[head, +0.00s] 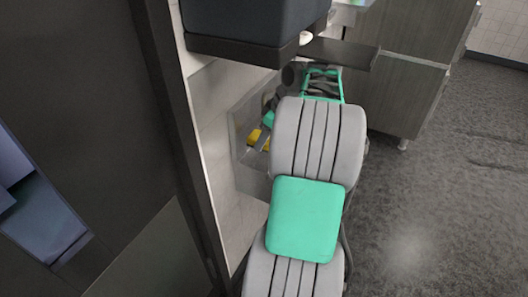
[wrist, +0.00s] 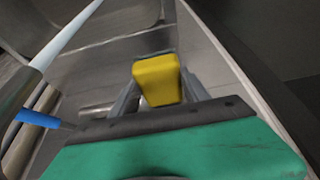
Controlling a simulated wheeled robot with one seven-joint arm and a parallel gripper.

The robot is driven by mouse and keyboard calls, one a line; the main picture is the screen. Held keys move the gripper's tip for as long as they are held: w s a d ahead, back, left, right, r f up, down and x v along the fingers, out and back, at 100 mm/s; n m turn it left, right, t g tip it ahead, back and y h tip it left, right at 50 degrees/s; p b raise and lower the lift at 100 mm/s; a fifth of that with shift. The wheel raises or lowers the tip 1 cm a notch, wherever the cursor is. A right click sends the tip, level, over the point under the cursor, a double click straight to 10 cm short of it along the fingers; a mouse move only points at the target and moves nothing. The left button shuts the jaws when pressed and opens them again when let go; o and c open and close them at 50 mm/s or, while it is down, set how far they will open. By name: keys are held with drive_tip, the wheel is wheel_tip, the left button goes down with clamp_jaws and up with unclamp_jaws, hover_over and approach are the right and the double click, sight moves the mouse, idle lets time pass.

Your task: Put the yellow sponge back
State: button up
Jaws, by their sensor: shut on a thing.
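The yellow sponge (wrist: 158,78) is a small block held between the two fingers of my gripper (wrist: 160,92) in the wrist view. It sticks out past the fingertips, above a grey, metal-looking surface. In the head view, yellow patches of the sponge (head: 254,137) show at the end of my arm, beside a pale upright panel. My arm hides much of the gripper there. I cannot tell whether the sponge touches anything below it.
A pale wall (wrist: 215,70) runs close along the right of the gripper in the wrist view. A blue-handled item (wrist: 38,119) and a light rail (wrist: 65,38) are at left. In the head view, a dark box (head: 250,18) overhangs my arm. Grey floor (head: 440,190) is open at right.

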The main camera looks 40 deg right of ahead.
sight(260, 160)
wheel_tip(260, 160, down, 2)
drive_tip(key=shift+f, duration=0.1)
wheel_tip(260, 160, down, 4)
drive_tip(key=shift+w+f, duration=0.1)
drive_tip(key=shift+f, duration=0.05)
drive_tip(key=shift+w+f, duration=0.1)
drive_tip(key=shift+f, duration=0.25)
drive_tip(key=o, duration=1.3)
drive_tip(key=shift+r, duration=0.1)
drive_tip(key=shift+r, duration=0.3)
drive_tip(key=v, duration=0.7)
drive_tip(key=shift+a, duration=0.1)
